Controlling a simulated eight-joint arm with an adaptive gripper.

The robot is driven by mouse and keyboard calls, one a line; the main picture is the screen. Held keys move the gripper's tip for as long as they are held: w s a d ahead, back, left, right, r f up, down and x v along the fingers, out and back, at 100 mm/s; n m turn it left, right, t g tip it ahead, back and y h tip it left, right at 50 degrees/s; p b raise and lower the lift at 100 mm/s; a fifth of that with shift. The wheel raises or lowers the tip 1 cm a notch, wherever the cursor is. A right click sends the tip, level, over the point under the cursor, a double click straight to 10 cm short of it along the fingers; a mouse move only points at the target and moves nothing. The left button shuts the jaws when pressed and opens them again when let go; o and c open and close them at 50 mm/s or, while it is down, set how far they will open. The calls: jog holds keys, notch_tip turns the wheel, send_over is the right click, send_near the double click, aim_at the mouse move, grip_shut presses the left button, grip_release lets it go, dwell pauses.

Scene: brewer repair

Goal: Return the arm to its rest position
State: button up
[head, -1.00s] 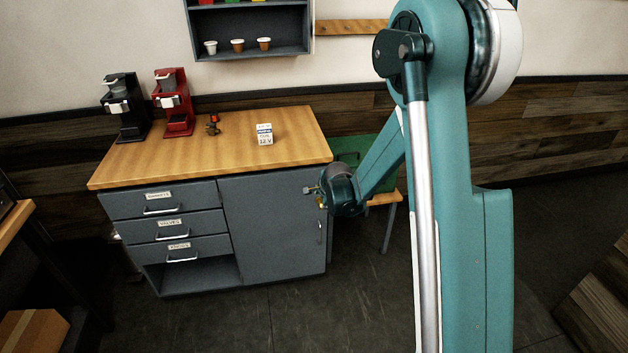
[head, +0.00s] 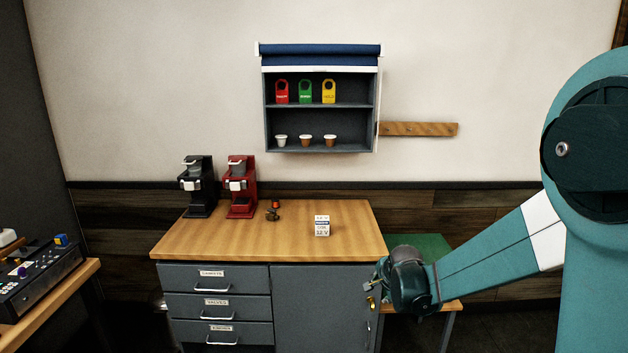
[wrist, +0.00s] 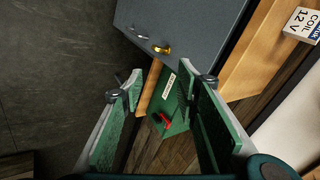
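My gripper (head: 372,287) is beside the right front edge of the grey cabinet (head: 318,300), just below the wooden top. In the wrist view my gripper (wrist: 158,90) has its two green-padded fingers spread wide with nothing between them. My teal arm (head: 500,248) reaches in from the right. Beyond the fingers, the wrist view shows the cabinet door with a brass lock piece (wrist: 161,49) and a handle. A green surface (wrist: 178,118) with a red item (wrist: 165,121) on it lies farther off.
On the wooden worktop (head: 260,245) stand a black brewer (head: 198,190), a red brewer (head: 241,190), a small dark part (head: 274,211) and a white coil box (head: 322,226). A wall cabinet (head: 320,150) holds tags and cups. A control panel (head: 40,279) is at left.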

jog(key=s+r+n, duration=0.4)
jog(key=s+r, duration=0.3)
jog(key=s, duration=0.3)
jog(key=s+r+n, duration=0.3)
jog(key=s+r, duration=0.4)
jog(key=s, duration=0.3)
jog(key=s+a+n, duration=0.1)
jog(key=s+n, duration=0.6)
jog(key=s, duration=1.4)
jog(key=shift+s+r, duration=0.15)
jog(key=shift+a, duration=0.1)
